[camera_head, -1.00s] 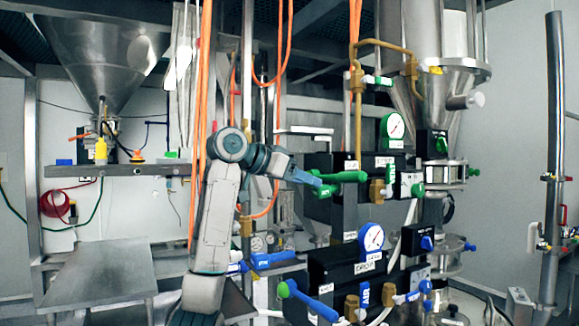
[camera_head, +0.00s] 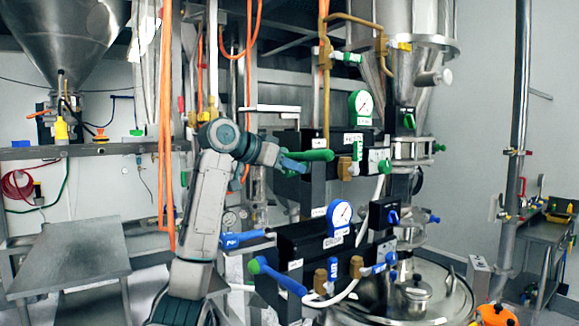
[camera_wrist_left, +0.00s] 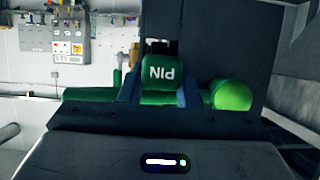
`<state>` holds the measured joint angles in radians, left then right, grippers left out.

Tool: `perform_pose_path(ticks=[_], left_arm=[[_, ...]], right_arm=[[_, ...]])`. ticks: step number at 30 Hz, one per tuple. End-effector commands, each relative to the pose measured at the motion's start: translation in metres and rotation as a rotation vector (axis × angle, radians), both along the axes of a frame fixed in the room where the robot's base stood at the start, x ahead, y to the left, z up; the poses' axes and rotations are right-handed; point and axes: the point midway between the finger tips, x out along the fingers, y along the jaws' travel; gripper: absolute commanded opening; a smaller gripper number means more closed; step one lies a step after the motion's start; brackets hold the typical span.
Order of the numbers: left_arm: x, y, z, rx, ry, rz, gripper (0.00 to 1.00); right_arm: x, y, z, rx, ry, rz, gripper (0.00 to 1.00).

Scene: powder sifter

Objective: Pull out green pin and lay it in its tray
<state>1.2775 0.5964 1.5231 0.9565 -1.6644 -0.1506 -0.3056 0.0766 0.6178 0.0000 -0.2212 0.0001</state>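The green pin (camera_head: 318,155) is at the upper black valve block, sticking out to the left in the head view. I cannot tell whether the pin is still seated in the block. My right gripper is not in view. I cannot make out the pin's tray.
Below is a black block with a blue handle (camera_head: 279,278) and a blue gauge (camera_head: 340,213). A green gauge (camera_head: 361,105) stands above the upper block. Orange hoses hang behind my arm. A grey table (camera_head: 70,262) is at the left, and a cluttered bench (camera_head: 545,228) at the right.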

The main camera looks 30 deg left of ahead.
Motion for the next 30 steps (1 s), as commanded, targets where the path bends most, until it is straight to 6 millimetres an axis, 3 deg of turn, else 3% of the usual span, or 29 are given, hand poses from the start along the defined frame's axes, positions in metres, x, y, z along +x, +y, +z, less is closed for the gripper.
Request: perform_pose_path(ticks=[6,30], left_arm=[[-0.002,0.001,0.001,0.000,-0.002,0.001,0.06],[-0.020,0.009,0.001,0.000,-0.004,0.001,0.06]], right_arm=[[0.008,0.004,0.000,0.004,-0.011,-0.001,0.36],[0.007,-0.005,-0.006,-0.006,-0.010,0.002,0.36]])
